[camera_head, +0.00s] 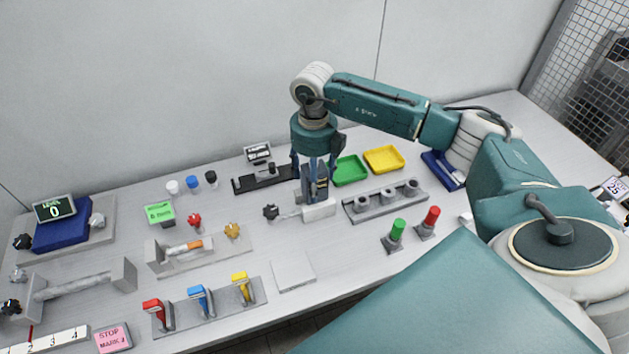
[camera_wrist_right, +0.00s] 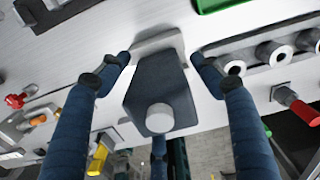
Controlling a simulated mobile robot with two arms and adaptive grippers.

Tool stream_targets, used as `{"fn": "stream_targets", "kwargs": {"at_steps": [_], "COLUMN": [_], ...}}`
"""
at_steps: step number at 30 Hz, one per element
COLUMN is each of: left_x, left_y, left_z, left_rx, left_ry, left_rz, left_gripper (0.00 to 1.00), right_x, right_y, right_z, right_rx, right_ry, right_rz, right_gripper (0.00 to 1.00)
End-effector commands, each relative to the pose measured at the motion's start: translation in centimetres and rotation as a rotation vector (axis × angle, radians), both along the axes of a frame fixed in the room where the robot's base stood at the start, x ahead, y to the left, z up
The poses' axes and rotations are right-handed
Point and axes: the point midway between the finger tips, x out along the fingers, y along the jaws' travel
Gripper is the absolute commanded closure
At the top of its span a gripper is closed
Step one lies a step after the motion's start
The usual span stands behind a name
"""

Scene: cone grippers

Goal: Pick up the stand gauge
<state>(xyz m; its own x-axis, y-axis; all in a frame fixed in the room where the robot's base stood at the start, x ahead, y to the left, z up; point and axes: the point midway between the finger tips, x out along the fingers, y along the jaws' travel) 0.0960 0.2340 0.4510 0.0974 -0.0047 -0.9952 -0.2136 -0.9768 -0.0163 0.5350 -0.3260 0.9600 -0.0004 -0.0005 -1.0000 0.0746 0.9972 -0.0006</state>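What I take to be the stand gauge stands on the bench below my right arm. In the head view it is a dark upright body (camera_head: 321,184) on a pale block base (camera_head: 320,210), partly covered by the fingers. In the right wrist view its dark body (camera_wrist_right: 155,88) with a round grey knob (camera_wrist_right: 160,118) rises toward the camera. My right gripper (camera_head: 313,178) reaches down around it, fingers spread on both sides. In the wrist view the fingertips (camera_wrist_right: 161,60) seem apart from the body. My left gripper is in neither view.
A grey rack with round sockets (camera_head: 385,202) stands close to the right. Green (camera_head: 349,170) and yellow (camera_head: 384,159) trays lie behind it. A black rail fixture (camera_head: 264,178) is at the back left. A black knob (camera_head: 270,212) is just left of the gauge base. A flat pale plate (camera_head: 293,272) lies in front.

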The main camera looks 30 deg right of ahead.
Motion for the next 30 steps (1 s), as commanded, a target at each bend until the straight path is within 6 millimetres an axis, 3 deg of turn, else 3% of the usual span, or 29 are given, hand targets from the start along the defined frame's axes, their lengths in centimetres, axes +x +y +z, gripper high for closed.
{"fn": "stream_targets", "kwargs": {"at_steps": [1,6,7,20,26,30], "left_x": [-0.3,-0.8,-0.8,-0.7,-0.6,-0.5], "left_y": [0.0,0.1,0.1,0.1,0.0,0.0], "left_z": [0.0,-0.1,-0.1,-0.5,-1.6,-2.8], "left_rx": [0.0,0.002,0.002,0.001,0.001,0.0], "left_ry": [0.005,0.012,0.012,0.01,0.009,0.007], "left_rz": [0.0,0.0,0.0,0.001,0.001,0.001], "left_gripper": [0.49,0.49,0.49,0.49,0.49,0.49], "right_x": [0.0,0.0,0.0,0.1,0.2,0.2], "right_y": [0.0,0.0,0.0,0.1,0.1,0.1], "right_z": [0.0,0.0,0.0,1.2,4.6,8.6], "right_rx": [0.0,0.0,0.0,0.002,0.001,0.001], "right_ry": [0.0,0.0,0.0,-0.004,-0.007,-0.01], "right_rz": [0.0,0.0,0.0,0.0,0.0,0.001], "right_gripper": [0.5,0.83,0.86,0.86,0.87,0.87]}}
